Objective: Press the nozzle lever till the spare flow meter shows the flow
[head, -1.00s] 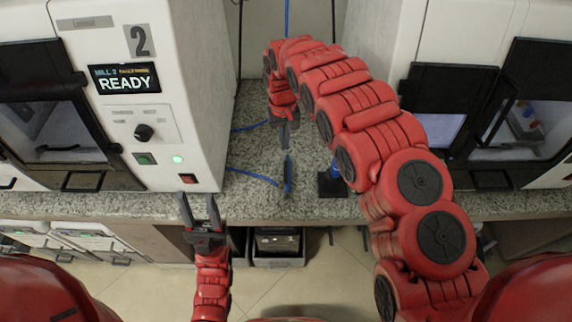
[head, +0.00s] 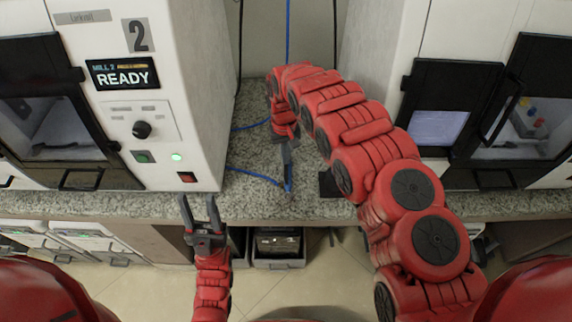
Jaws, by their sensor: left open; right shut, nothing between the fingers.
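A blue air hose (head: 255,174) runs over the granite counter to a slim blue piece (head: 289,186), probably the nozzle. My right gripper (head: 287,170) is shut and empty, pointing down over this blue piece. Its fingers overlap the piece in the picture, and I cannot tell whether they touch it. The lever cannot be made out. My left gripper (head: 200,205) is open and empty in front of the counter edge, below mill 2. No flow meter reading can be made out; my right arm hides part of the counter.
Mill 2 (head: 165,120) stands at the left, its screen (head: 123,74) showing READY. Another machine (head: 450,110) stands at the right. A black block (head: 328,186) sits on the counter (head: 245,207), partly behind my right arm. A grey bin (head: 278,250) is below.

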